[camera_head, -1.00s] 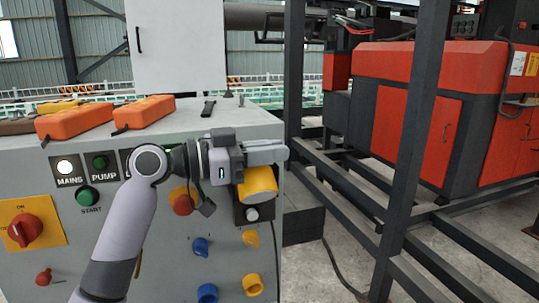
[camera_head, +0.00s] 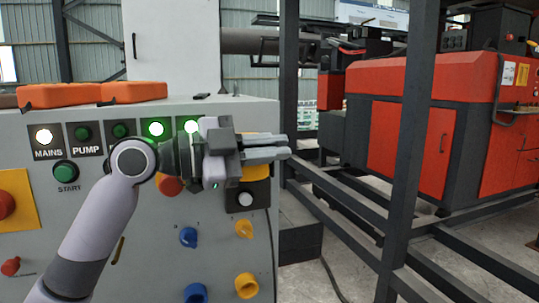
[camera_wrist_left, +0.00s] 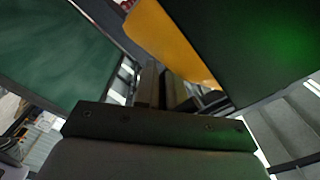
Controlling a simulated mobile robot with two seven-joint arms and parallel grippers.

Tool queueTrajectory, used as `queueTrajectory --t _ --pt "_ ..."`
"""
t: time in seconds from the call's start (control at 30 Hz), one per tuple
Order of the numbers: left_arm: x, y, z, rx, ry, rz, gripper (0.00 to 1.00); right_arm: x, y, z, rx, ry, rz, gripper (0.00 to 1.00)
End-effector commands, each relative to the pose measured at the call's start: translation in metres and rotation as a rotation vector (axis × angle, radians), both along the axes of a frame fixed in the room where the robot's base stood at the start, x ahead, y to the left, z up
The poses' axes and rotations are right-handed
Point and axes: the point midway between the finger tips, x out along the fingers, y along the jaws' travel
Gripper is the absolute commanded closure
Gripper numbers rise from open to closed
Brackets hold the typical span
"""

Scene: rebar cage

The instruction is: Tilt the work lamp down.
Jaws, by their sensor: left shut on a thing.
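The work lamp, a yellow body (camera_head: 256,172) with a black part below it, is at the right end of the grey console's front. My left gripper (camera_head: 285,147) is in front of it and covers its middle, with yellow showing above and below the fingers. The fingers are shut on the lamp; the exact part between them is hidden. In the left wrist view the fingers (camera_wrist_left: 162,88) are close together, beside a yellow surface (camera_wrist_left: 172,42) and a dark panel. My right gripper is not in view.
The grey console (camera_head: 140,240) carries lit buttons, a red rotary switch (camera_head: 6,205) and blue and yellow sockets. Orange boxes (camera_head: 62,95) lie on its top. A dark steel frame (camera_head: 405,160) stands to the right, before a red machine (camera_head: 395,135).

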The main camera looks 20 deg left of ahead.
Motion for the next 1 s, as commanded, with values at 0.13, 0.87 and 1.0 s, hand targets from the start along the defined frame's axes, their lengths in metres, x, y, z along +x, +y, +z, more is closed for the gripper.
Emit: queueTrajectory --t 0.13,0.87,1.0 --pt "-0.0009 -0.0005 -0.0052 0.033 -0.046 0.000 1.00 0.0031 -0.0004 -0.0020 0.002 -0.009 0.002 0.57" --pt "-0.0012 -0.0012 -0.0071 0.057 -0.079 -0.001 0.64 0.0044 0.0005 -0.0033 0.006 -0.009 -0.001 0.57" --pt "-0.0011 -0.0010 -0.0066 0.056 -0.079 -0.001 0.64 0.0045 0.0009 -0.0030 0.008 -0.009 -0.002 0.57"
